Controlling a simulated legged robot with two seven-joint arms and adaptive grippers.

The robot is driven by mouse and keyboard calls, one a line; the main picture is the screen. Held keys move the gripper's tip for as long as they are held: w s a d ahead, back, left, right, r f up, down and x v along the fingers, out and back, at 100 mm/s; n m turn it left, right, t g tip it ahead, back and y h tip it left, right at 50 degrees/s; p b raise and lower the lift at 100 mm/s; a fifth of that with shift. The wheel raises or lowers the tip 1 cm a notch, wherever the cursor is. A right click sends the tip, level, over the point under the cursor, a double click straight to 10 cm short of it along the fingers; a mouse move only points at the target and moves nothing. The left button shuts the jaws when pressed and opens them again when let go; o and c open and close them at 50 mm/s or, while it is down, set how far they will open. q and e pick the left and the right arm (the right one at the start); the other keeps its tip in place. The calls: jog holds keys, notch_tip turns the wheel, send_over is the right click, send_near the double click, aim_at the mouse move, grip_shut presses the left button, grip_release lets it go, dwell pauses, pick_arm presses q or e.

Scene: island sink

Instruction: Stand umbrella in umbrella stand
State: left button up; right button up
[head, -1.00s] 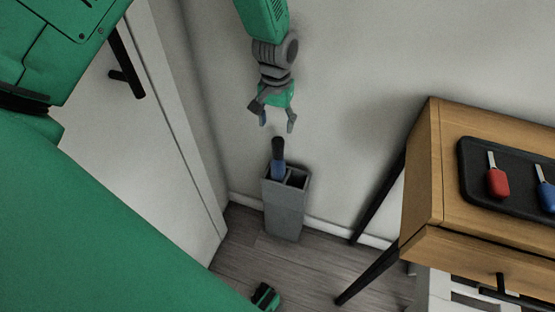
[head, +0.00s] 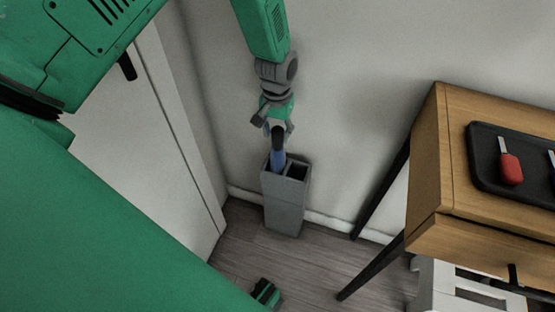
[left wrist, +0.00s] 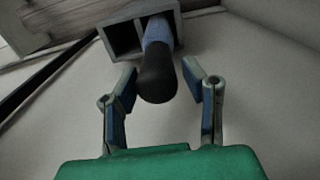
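The umbrella has a black handle (head: 278,139) and a blue body (head: 278,160). It stands upright in the left compartment of the grey umbrella stand (head: 284,205) on the floor by the wall. In the left wrist view the handle (left wrist: 157,80) points toward the camera, and the stand's rim (left wrist: 120,20) is behind it. My left gripper (head: 274,126) is at the top of the handle. In the left wrist view its fingers (left wrist: 164,85) are apart on either side of the handle, with gaps between. My right gripper is not in view.
The compartment (head: 297,172) beside the umbrella looks empty. A wooden table (head: 425,170) with thin black legs stands at the right, carrying a black tray (head: 482,168) with a red-handled tool (head: 511,168). A white door (head: 140,150) is at the left, close to the stand.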

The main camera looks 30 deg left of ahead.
pick_arm(q)
grip_shut()
jog(key=shift+r, duration=0.1)
